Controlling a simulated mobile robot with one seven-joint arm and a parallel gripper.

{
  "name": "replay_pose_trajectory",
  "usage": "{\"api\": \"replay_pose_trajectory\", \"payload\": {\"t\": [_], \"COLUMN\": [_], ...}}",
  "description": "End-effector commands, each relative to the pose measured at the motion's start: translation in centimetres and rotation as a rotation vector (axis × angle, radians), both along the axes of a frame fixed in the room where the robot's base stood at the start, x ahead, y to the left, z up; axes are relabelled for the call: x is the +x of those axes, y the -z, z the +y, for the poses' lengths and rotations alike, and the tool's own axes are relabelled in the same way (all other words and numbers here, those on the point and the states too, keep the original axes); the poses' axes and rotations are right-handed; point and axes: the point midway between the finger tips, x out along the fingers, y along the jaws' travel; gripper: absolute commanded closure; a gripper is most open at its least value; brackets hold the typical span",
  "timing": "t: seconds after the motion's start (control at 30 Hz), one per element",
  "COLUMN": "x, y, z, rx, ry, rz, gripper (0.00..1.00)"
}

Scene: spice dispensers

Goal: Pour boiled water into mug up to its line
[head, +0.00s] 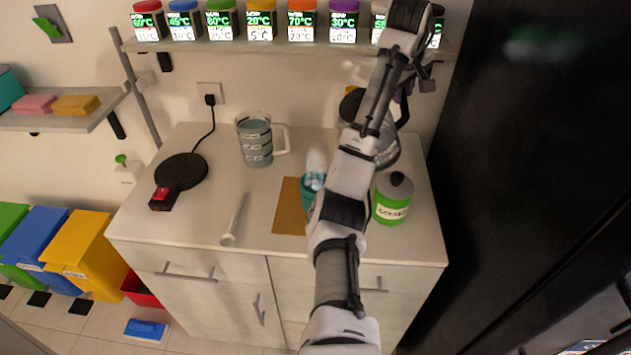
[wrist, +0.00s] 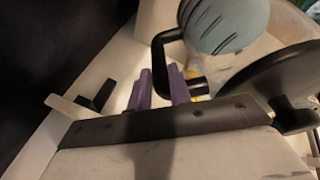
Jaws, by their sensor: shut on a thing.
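The kettle has a clear body (head: 388,152) and a black handle. It is partly hidden behind my arm at the back right of the counter. In the wrist view, its body (wrist: 225,22) holds bluish water. My gripper (wrist: 162,88), with purple fingers, is shut on the black handle (wrist: 165,42); in the head view it is mostly hidden. How far the kettle tilts is unclear. The teal mug (head: 307,192) stands on a brown mat (head: 290,215), partly behind my arm. A pale, whitish shape rises from its mouth; I cannot tell its line or water level.
A clear pitcher (head: 254,140) with marked bands stands left of the mug. A green jar (head: 391,200) stands right of my arm. A shelf of labelled jars (head: 265,47) hangs above.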

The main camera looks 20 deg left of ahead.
Motion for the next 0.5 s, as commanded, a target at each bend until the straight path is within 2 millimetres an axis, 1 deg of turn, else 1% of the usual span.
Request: {"api": "replay_pose_trajectory", "payload": {"t": [0.03, 0.2, 0.5], "x": [-0.3, -1.3, -3.3], "y": [-0.4, -1.2, -2.0], "z": [0.4, 1.3, 2.9], "rx": [-0.018, -0.072, -0.171], "ry": [-0.001, -0.003, -0.002], "rz": [-0.025, -0.089, -0.203], "gripper": [1.0, 1.0, 1.0]}}
